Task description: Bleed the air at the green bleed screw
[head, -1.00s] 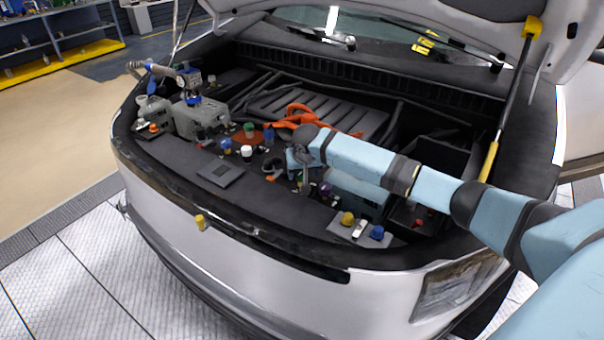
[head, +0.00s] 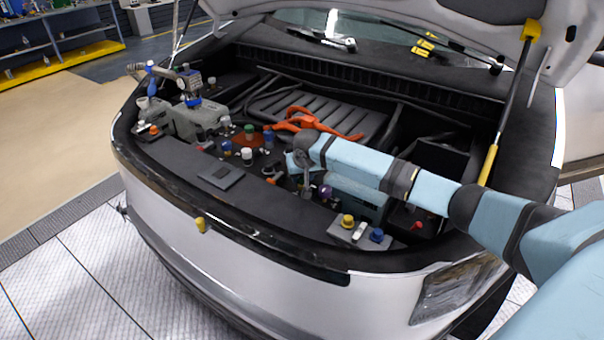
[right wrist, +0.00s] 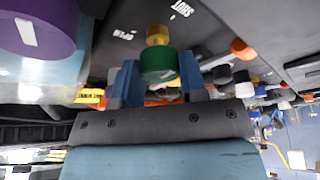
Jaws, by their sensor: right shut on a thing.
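In the right wrist view, a round green bleed screw (right wrist: 158,64) sits between the two blue fingers of my right gripper (right wrist: 159,72). The fingers are shut on its sides. A yellow fitting (right wrist: 157,34) shows right beyond the green head. In the head view, my right gripper (head: 303,168) reaches down into the engine bay, and its own wrist hides the held screw. Another green cap (head: 249,130) stands left of it on a reddish disc. My left gripper is in neither view.
A purple cap (right wrist: 40,22) is close beside my right gripper. Orange cables (head: 312,120) lie behind it. Yellow and blue caps (head: 348,220) sit on a small plate at the front right. A gauge assembly (head: 190,80) stands at the left. The raised hood (head: 570,45) overhangs the right.

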